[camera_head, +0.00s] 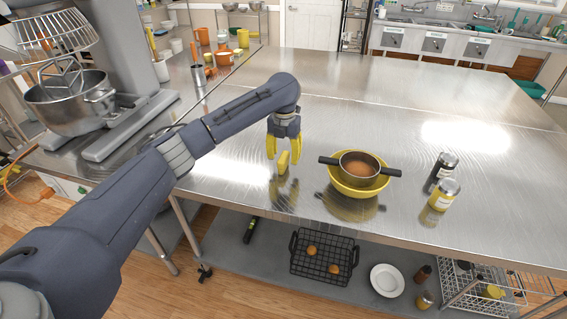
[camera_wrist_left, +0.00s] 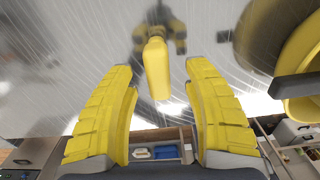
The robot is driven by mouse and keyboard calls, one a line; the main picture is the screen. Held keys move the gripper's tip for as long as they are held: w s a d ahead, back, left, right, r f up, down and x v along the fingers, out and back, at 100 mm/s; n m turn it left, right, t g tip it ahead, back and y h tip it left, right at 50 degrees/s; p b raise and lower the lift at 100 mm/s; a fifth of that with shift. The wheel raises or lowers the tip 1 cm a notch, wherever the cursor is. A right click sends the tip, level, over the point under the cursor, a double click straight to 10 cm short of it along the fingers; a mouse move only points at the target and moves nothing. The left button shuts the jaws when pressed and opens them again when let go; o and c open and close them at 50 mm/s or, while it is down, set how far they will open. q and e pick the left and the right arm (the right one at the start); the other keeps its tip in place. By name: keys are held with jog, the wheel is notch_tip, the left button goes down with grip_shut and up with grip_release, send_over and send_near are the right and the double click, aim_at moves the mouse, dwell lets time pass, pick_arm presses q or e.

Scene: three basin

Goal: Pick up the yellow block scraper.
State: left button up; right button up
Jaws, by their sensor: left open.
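The yellow block scraper (camera_head: 283,162) is a small yellow block on the steel table, left of the yellow bowl. It also shows in the left wrist view (camera_wrist_left: 157,69), ahead of and between the two fingers. My left gripper (camera_head: 284,148) has yellow fingers and hangs right at the scraper, pointing down. In the left wrist view the fingers (camera_wrist_left: 158,95) are spread apart with nothing clamped between them. Whether a finger touches the scraper cannot be told. My right gripper does not show in either view.
A yellow bowl (camera_head: 356,187) with a dark-handled pot (camera_head: 360,165) in it stands close to the right of the gripper. Two jars, one dark-lidded (camera_head: 443,167) and one yellowish (camera_head: 444,194), stand farther right. The back of the steel table (camera_head: 400,95) is clear. A stand mixer (camera_head: 95,90) is at left.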

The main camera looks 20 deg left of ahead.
pick_arm(q)
jog(key=shift+a+f, duration=0.1)
jog(key=shift+f, duration=2)
grip_shut()
